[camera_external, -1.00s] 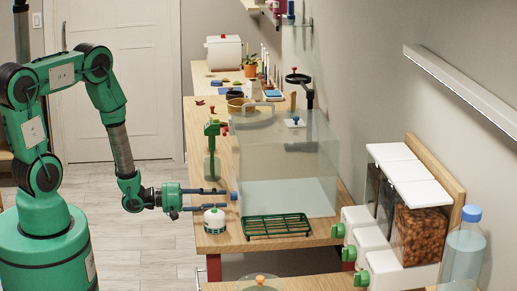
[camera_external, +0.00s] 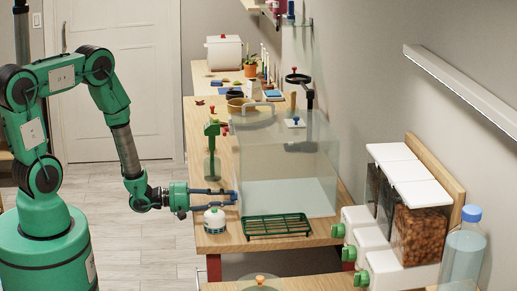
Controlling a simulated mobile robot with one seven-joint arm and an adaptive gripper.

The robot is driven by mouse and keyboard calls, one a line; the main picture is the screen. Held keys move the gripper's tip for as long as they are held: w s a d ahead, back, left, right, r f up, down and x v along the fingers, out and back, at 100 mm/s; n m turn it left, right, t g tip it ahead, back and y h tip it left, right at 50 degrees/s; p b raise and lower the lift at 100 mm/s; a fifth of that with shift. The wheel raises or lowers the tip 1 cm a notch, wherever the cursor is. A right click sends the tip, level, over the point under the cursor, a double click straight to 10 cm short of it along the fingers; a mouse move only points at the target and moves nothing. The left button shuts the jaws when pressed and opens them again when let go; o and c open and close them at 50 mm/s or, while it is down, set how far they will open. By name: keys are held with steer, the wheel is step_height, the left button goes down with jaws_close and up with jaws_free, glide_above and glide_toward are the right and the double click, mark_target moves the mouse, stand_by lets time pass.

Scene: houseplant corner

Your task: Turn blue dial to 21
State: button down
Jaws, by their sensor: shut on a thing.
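The blue dial (camera_external: 235,197) is a small blue knob low on the left side of the clear glass tank (camera_external: 290,165) on the wooden table. My gripper (camera_external: 232,196) reaches in from the left, level with it. Its long dark fingers end at the dial and are shut on it. The fingers partly hide the dial. No number or pointer on the dial can be read at this size.
A green wire rack (camera_external: 277,226) lies in front of the tank. A green pump-like stand (camera_external: 211,145) rises behind my gripper. White dispensers (camera_external: 365,235) line the right side.

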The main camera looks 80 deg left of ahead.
steer(key=shift+d+m, duration=0.1)
steer(key=shift+m, duration=0.4)
steer(key=m, duration=0.6)
steer(key=shift+m, duration=0.4)
steer(key=m+b, duration=0.1)
steer(key=m, duration=0.2)
steer(key=shift+g, duration=0.3)
steer(key=m+b, duration=0.1)
steer(key=m, duration=0.3)
steer(key=shift+f+y, duration=0.15)
steer(key=shift+y, duration=0.15)
steer(key=m+b, duration=0.2)
steer(key=m, duration=0.2)
steer(key=shift+d+b, duration=0.1)
steer(key=shift+b, duration=0.25)
steer(key=m+b, duration=0.2)
steer(key=m, duration=0.1)
steer(key=shift+s+m+y, duration=0.1)
steer(key=shift+m+y, duration=0.3)
steer(key=m, duration=0.6)
steer(key=shift+y, duration=0.3)
